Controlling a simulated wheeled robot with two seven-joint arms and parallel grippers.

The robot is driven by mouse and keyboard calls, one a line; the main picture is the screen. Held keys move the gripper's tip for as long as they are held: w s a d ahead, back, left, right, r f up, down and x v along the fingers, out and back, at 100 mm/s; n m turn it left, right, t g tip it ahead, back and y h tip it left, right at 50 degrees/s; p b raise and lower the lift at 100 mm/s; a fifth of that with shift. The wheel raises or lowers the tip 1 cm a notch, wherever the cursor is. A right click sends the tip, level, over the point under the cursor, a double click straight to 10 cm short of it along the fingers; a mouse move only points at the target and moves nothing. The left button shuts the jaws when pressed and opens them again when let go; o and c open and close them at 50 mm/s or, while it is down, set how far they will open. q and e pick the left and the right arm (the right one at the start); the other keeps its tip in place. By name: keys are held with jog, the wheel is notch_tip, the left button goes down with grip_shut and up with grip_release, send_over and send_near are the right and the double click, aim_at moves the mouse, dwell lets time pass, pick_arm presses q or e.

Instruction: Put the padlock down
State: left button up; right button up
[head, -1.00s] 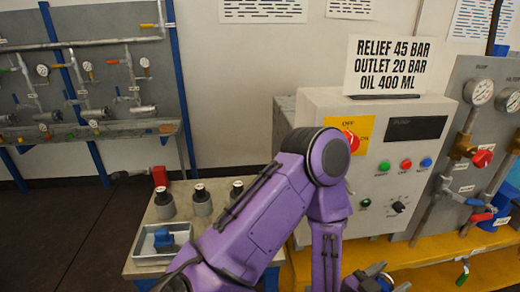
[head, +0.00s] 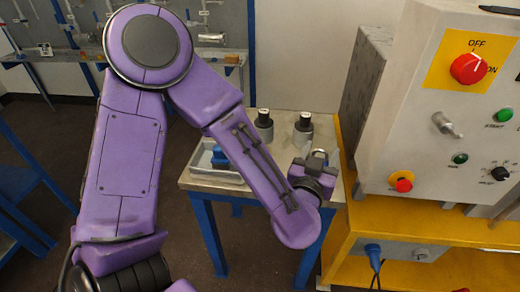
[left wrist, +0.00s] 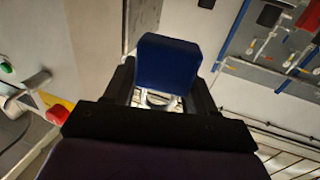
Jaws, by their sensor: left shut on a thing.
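The padlock, with a blue body (left wrist: 167,62) and a pale metal shackle, is between the dark fingers of my left gripper (left wrist: 162,92) in the left wrist view. The gripper is shut on it. In the head view my left gripper (head: 318,164) is over the right part of the small table (head: 285,182), left of the yellow stand. The padlock cannot be made out there. How high it is above the table I cannot tell. My right gripper is not in view.
A tray (head: 205,166) with a blue item (head: 220,157) is on the table, partly behind my arm. The control box (head: 430,130) stands to the right on a yellow stand (head: 350,222).

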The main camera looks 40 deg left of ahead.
pick_arm(q)
jog(key=s+b, duration=0.1)
jog(key=n+y+b, duration=0.1)
jog(key=shift+s+d+f+g+b, duration=0.15)
jog(key=shift+s+d+g+b, duration=0.15)
jog(key=shift+s, duration=0.1)
jog(key=shift+s+a+y, duration=0.15)
jog(key=shift+a+y, duration=0.25)
jog(key=w+a+f, duration=0.1)
jog(key=a+f, duration=0.2)
jog(key=a, duration=0.1)
jog(key=w+a+f, duration=0.2)
jog(key=a+f, duration=0.1)
jog(key=a, duration=0.1)
jog(key=w+a+f, duration=0.2)
jog(key=a+f, duration=0.1)
jog(key=a, duration=0.1)
jog(key=shift+a+b, duration=0.15)
jog(key=shift+b, duration=0.2)
jog(key=f, duration=0.2)
jog(key=shift+a+f+b, duration=0.2)
jog(key=shift+f+b, duration=0.1)
jog(key=shift+f, duration=0.35)
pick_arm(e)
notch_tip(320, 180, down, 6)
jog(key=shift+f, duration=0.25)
